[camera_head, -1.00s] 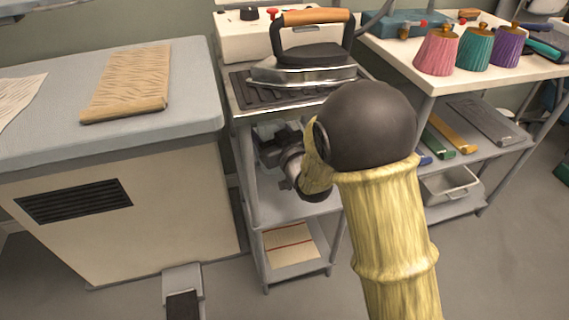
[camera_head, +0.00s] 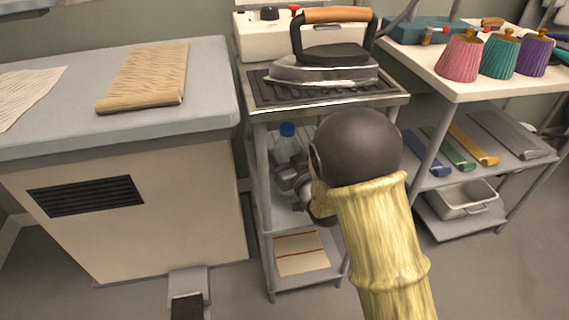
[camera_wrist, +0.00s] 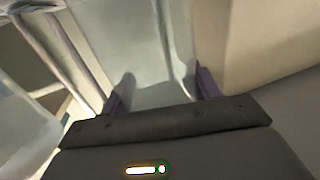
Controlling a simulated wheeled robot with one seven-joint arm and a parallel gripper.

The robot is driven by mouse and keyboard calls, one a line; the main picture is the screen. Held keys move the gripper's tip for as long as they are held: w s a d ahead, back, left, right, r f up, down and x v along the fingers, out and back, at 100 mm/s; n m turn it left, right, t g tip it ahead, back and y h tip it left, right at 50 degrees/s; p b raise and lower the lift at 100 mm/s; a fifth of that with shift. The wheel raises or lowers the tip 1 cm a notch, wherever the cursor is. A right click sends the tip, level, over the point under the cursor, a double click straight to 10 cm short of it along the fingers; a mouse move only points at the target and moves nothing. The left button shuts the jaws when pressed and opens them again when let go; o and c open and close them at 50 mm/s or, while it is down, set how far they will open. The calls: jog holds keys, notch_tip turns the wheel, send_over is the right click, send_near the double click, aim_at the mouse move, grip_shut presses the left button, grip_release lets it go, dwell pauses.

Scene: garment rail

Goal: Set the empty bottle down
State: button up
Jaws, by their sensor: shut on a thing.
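A clear bottle with a blue cap (camera_head: 287,130) shows upright at the middle shelf (camera_head: 283,212) of the narrow ironing stand. My gripper (camera_head: 289,176) is in front of its lower part, partly hidden by my own arm. In the wrist view, my gripper (camera_wrist: 160,92) has its two dark fingers on either side of a pale, see-through body, the bottle (camera_wrist: 158,70), and is shut on it. Whether the bottle's base touches the shelf is hidden.
An iron (camera_head: 325,65) stands on the ribbed top of the stand, just above my gripper. The stand's legs are close on both sides. A lower shelf holds a striped flat piece (camera_head: 300,253). A padded table (camera_head: 215,95) is at left; a shelved table with spools (camera_head: 462,58) is at right.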

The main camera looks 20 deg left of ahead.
jog(key=shift+f+b, duration=0.55)
jog(key=shift+f, duration=1.05)
jog(key=shift+f, duration=0.2)
jog(key=o, duration=1)
jog(key=shift+r, duration=0.1)
jog(key=shift+r, duration=0.2)
jog(key=p+v, duration=0.2)
jog(key=v, duration=1)
jog(key=shift+f, duration=0.1)
